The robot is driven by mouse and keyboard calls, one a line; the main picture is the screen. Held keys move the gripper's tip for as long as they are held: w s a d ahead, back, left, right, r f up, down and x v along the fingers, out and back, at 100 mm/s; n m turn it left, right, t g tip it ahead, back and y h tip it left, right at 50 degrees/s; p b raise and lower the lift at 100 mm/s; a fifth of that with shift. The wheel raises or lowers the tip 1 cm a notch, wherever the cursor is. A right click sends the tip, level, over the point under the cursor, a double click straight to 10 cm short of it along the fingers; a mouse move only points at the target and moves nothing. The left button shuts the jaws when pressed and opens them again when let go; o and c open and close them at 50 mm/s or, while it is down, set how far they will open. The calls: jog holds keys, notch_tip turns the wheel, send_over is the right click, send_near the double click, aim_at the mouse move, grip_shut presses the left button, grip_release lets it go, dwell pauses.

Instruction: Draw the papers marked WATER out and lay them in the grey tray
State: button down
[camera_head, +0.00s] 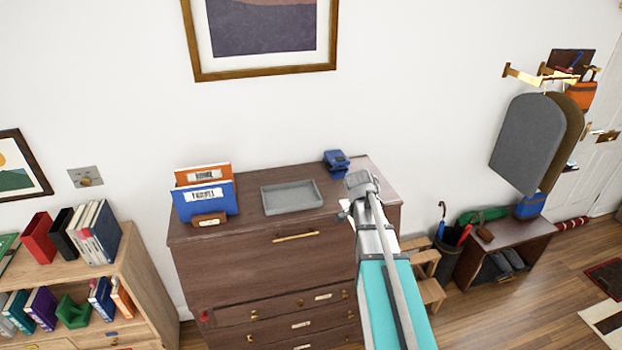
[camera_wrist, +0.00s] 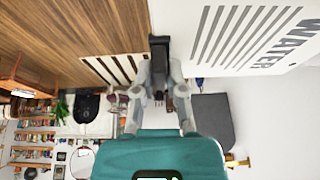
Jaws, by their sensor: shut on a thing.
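My gripper (camera_wrist: 160,60) is shut on a white paper marked WATER (camera_wrist: 250,40), with dark stripes, which extends to the right from the fingertips in the wrist view. In the head view my gripper (camera_head: 360,184) is above the right side of the dresser top, right of the grey tray; I cannot make out the paper there. The grey tray (camera_head: 291,197) lies flat and looks empty. A blue folder (camera_head: 206,204) and an orange folder (camera_head: 203,174) stand upright left of the tray, with labels too small to read. Papers inside them cannot be made out.
The dark wooden dresser (camera_head: 265,262) bears the tray and folders. A blue device (camera_head: 337,162) stands at its back right. A bookcase (camera_head: 145,290) is at left. Grey and brown hanging things (camera_head: 528,143) and a shoe bench (camera_head: 510,240) are at right.

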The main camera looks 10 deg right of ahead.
notch_tip(320, 180, down, 16)
jog(key=s+b, duration=0.1)
jog(key=b, duration=1.4)
jog(key=shift+s, duration=0.1)
